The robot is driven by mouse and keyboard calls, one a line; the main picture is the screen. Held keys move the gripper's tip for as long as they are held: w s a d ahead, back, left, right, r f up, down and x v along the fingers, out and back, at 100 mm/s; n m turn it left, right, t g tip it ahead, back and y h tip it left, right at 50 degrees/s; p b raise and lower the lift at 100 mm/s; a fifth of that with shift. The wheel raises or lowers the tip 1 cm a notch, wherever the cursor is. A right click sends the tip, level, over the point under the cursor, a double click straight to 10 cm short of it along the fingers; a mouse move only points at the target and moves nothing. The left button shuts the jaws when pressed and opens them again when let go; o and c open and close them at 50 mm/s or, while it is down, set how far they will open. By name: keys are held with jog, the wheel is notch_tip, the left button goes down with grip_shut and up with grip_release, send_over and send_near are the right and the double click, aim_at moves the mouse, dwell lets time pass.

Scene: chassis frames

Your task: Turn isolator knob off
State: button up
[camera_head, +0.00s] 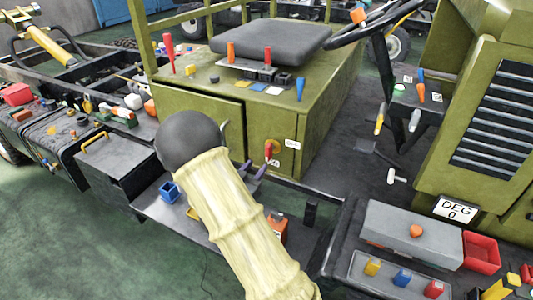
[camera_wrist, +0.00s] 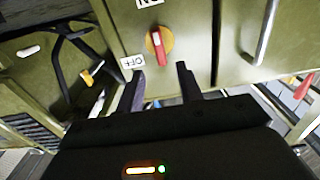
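The isolator knob (camera_head: 268,151) is a red handle on a round orange-yellow plate, on the olive cabinet front. It also shows in the wrist view (camera_wrist: 157,45), where its handle runs nearly upright in the picture. A white OFF label (camera_wrist: 133,62) sits at its lower left. A partly cut-off ON label (camera_wrist: 148,2) lies above it. My gripper (camera_wrist: 160,72) is open, with two dark fingers apart and nothing between them. The fingers point at the cabinet just short of the knob, apart from it. In the head view my gripper (camera_head: 252,168) is left of and below the knob, partly hidden by my arm.
A metal bar handle (camera_wrist: 267,32) stands out right of the knob in the wrist view. A seat (camera_head: 270,42) tops the cabinet. A grey box (camera_head: 410,232) and a red bin (camera_head: 481,250) stand at lower right.

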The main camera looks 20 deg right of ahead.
aim_at(267, 153)
jog(key=x, duration=0.8)
jog(key=shift+w+d, duration=0.1)
grip_shut()
